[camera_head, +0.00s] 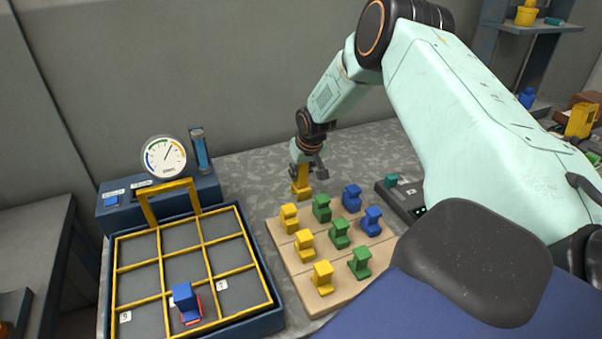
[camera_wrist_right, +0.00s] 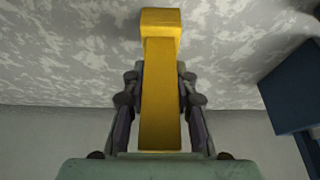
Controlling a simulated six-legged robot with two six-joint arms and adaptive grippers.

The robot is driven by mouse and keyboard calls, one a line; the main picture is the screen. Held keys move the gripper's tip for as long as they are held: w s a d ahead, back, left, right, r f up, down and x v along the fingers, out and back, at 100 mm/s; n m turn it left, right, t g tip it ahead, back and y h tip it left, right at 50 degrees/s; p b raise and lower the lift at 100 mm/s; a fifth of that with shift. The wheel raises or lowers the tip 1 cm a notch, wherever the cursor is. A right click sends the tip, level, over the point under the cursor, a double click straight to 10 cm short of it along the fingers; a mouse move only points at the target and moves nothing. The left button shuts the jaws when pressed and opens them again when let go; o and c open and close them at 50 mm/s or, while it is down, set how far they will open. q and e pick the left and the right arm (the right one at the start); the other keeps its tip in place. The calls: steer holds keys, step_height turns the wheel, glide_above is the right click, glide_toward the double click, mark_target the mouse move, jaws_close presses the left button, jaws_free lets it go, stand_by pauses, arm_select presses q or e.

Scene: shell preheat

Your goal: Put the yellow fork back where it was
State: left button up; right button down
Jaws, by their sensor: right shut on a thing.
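My right gripper (camera_head: 305,171) is shut on a tall yellow piece, the yellow fork (camera_head: 302,183), just behind the wooden board (camera_head: 313,302). The fork is upright with its wider foot downward. I cannot tell whether the foot touches the table. In the right wrist view, the yellow shaft (camera_wrist_right: 160,95) lies between the fingers of the right gripper (camera_wrist_right: 160,100), with the wider end beyond them. My left gripper is not in view.
The board carries several yellow (camera_head: 304,245), green (camera_head: 340,233) and blue (camera_head: 372,220) blocks. At left is a gridded tray (camera_head: 255,315) with a blue block (camera_head: 185,298) in it. A gauge (camera_head: 163,158) stands behind. A dark device (camera_head: 402,198) lies right of the board.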

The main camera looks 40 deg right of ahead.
steer(key=shift+d+f, duration=0.1)
steer(key=shift+d, duration=0.05)
steer(key=c, duration=1.4)
jaws_free()
steer(key=shift+s, duration=0.15)
steer(key=shift+c, duration=0.2)
steer(key=o, duration=0.3)
steer(key=shift+r, duration=0.2)
steer(key=shift+o, duration=0.4)
steer(key=shift+f, duration=0.2)
steer(key=shift+r, duration=0.3)
steer(key=p+v, duration=0.5)
steer(key=v, duration=0.6)
steer(key=shift+s+r, duration=0.2)
steer(key=shift+r, duration=0.15)
